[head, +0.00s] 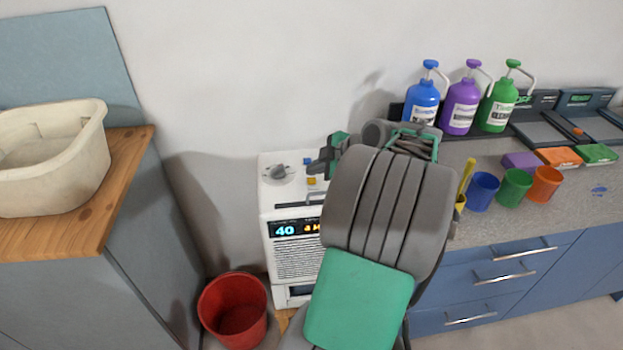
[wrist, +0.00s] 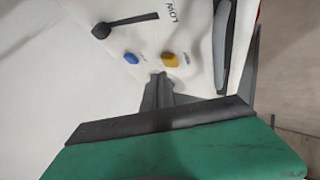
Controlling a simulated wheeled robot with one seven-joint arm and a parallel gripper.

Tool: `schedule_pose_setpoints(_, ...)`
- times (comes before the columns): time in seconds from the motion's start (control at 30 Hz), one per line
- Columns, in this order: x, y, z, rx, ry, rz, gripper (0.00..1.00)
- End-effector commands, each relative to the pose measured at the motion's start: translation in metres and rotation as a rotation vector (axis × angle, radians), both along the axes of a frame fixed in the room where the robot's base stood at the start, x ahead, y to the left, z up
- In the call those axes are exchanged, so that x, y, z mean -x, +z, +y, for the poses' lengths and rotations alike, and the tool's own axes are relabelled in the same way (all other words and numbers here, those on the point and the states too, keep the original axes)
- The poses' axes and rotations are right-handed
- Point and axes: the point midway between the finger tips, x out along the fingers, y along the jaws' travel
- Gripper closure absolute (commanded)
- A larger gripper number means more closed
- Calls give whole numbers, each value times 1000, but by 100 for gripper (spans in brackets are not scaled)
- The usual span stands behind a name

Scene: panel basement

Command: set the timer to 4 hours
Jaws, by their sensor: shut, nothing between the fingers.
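A white appliance (head: 295,253) stands against the wall. Its front display (head: 297,229) shows a blue 40 and, beside it, orange characters that look like 4 H, cut off by my arm. On its top are a dark dial (head: 278,171), a blue button (head: 307,161) and a yellow button (head: 311,181). The wrist view shows the blue button (wrist: 131,58) and the yellow button (wrist: 170,60) as well. My gripper (wrist: 158,77) is shut and empty, its tips beside the yellow button in that view. I cannot tell whether they touch it. It also shows in the head view (head: 315,168).
A red bucket (head: 234,309) stands on the floor left of the appliance. A wooden-topped cabinet (head: 75,225) with a pale basin (head: 55,160) is at the left. The right counter (head: 560,207) holds bottles (head: 461,105), cups (head: 514,187) and scales. My arm hides the appliance's right side.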

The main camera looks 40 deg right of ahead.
Motion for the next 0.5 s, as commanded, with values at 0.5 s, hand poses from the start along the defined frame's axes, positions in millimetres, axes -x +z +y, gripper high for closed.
schedule_pose_setpoints(0.5,0,36,0,0,1,-1,100)
